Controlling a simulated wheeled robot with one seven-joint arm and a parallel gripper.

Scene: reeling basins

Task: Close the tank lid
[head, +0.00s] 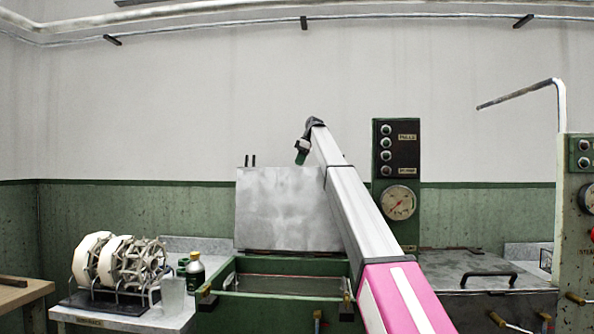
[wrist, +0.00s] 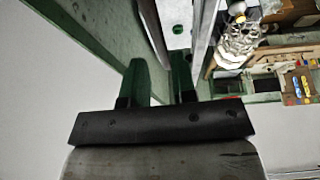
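The tank lid (head: 280,207) is a grey metal panel standing upright at the back of the green tank (head: 230,268), which is open on top.
A rack of reels (head: 120,262) and bottles (head: 195,270) stand on the left bench. A gauge panel (head: 397,185) rises right of the lid. A closed grey cover with a handle (head: 488,277) lies at right. My arm crosses in front of the tank's right side.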

